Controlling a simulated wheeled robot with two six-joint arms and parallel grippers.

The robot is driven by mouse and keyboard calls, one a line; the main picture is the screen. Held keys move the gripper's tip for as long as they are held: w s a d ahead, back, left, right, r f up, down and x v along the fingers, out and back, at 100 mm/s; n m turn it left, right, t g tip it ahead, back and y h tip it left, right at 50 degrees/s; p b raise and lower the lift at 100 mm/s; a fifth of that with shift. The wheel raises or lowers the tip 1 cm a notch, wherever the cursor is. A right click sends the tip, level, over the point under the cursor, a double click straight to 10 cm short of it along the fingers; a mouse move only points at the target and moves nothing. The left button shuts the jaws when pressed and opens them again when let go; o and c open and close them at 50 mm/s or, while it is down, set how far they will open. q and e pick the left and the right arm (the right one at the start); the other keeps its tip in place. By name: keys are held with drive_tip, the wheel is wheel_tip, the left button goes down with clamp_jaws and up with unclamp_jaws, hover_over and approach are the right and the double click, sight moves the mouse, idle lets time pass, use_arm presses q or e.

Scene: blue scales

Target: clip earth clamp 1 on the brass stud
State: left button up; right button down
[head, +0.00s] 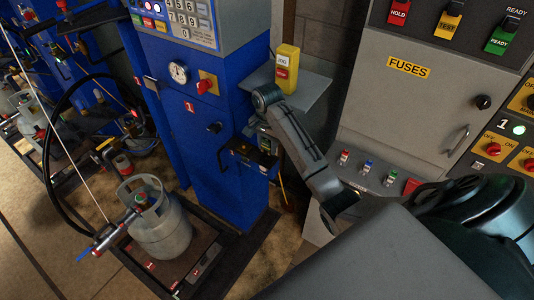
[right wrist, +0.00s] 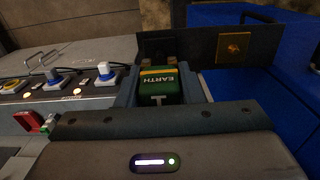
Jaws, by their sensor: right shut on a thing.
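The earth clamp (right wrist: 166,88) is a green block with a yellow stripe and the word EARTH in the right wrist view. My right gripper (right wrist: 163,72) is shut on it, one finger on each side. The brass stud (right wrist: 234,46) is on a square brass plate on a dark panel, to the right of and beyond the clamp. The clamp and the stud look apart. In the head view my right gripper (head: 264,140) is at the front of the blue scales cabinet (head: 225,120), partly hidden by its own arm. My left gripper is not in view.
A yellow box with a red button (head: 286,68) stands on a grey shelf above my right gripper. The grey fuse cabinet (head: 400,110) is at the right. A grey gas cylinder (head: 163,235) stands on the scale platform at lower left. A black hose loops beside it.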

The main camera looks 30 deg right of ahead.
drive_tip(key=shift+r, duration=1.1)
drive_tip(key=shift+w, duration=0.1)
